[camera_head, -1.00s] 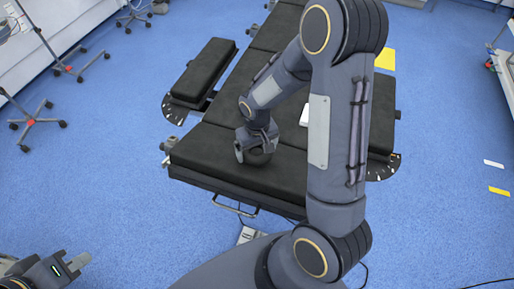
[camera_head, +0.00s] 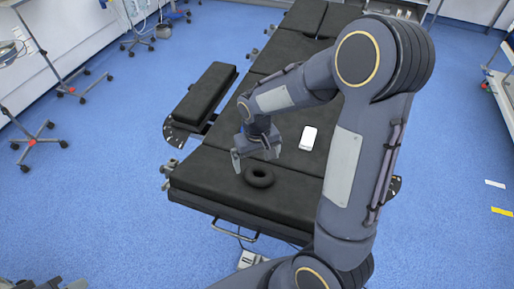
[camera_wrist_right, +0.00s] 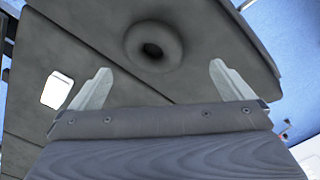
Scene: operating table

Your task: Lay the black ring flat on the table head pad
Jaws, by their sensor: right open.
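The black ring (camera_head: 259,176) lies flat on the dark table head pad (camera_head: 215,180), near the pad's front edge. In the right wrist view the ring (camera_wrist_right: 154,46) rests on the pad beyond my fingertips, with its hole facing up. My right gripper (camera_head: 256,160) is above and just behind the ring, apart from it. In the wrist view its two fingers (camera_wrist_right: 158,85) are spread wide with nothing between them. My left gripper (camera_head: 45,284) shows only as a small part at the lower left edge; its jaw state is unclear.
A white box-like object (camera_head: 308,138) lies on the table behind and right of the ring; it also shows in the wrist view (camera_wrist_right: 57,90). A padded arm board (camera_head: 206,92) sits at the table's left. Wheeled stands (camera_head: 38,142) are on the floor at left.

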